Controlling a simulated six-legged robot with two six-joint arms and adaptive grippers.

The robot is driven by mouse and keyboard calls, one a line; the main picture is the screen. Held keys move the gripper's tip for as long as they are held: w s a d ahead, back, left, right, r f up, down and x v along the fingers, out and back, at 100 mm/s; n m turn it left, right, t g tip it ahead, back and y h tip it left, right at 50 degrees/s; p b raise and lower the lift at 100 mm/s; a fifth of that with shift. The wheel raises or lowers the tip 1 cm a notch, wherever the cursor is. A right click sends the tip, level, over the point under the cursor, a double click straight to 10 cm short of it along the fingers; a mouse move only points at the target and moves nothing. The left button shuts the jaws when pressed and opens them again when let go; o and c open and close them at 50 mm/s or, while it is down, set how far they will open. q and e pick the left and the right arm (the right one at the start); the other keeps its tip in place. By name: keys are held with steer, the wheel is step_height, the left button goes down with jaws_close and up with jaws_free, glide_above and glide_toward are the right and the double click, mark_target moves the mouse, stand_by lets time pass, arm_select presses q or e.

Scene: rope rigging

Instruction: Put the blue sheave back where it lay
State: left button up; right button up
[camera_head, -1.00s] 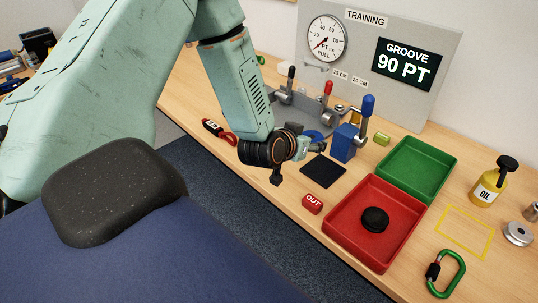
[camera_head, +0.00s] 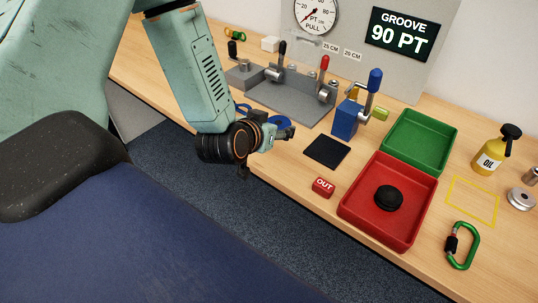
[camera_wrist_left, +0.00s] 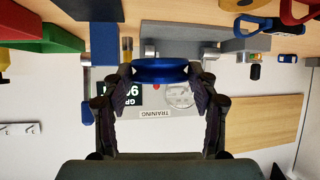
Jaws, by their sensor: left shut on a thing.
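The blue sheave (camera_wrist_left: 160,72) is gripped between the fingertips of my left gripper (camera_wrist_left: 158,82) in the left wrist view, seen nearly edge-on. In the head view my left gripper (camera_head: 281,131) is over the front edge of the bench, left of the black square pad (camera_head: 327,151). The sheave (camera_head: 279,121) shows there only in part, behind the fingers. My right gripper is in neither view.
A yellow outlined rectangle (camera_head: 474,213), oil bottle (camera_head: 490,158) and green carabiner (camera_head: 473,238) lie to the right.

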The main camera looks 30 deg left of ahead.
arm_select(q)
steer(key=shift+s, duration=0.15)
steer(key=b, duration=0.1)
glide_above(275, 163)
steer(key=f, duration=0.5)
steer(key=shift+a+f, duration=0.1)
steer(key=shift+a, duration=0.1)
steer(key=shift+f, duration=0.35)
step_height(275, 163, down, 2)
steer(key=shift+f+b, duration=0.15)
steer(key=shift+b, duration=0.2)
steer(key=shift+d+f, duration=0.15)
steer(key=shift+f, duration=0.45)
steer(key=shift+a+f, duration=0.15)
steer(key=shift+a, duration=0.05)
steer(key=shift+f, duration=0.1)
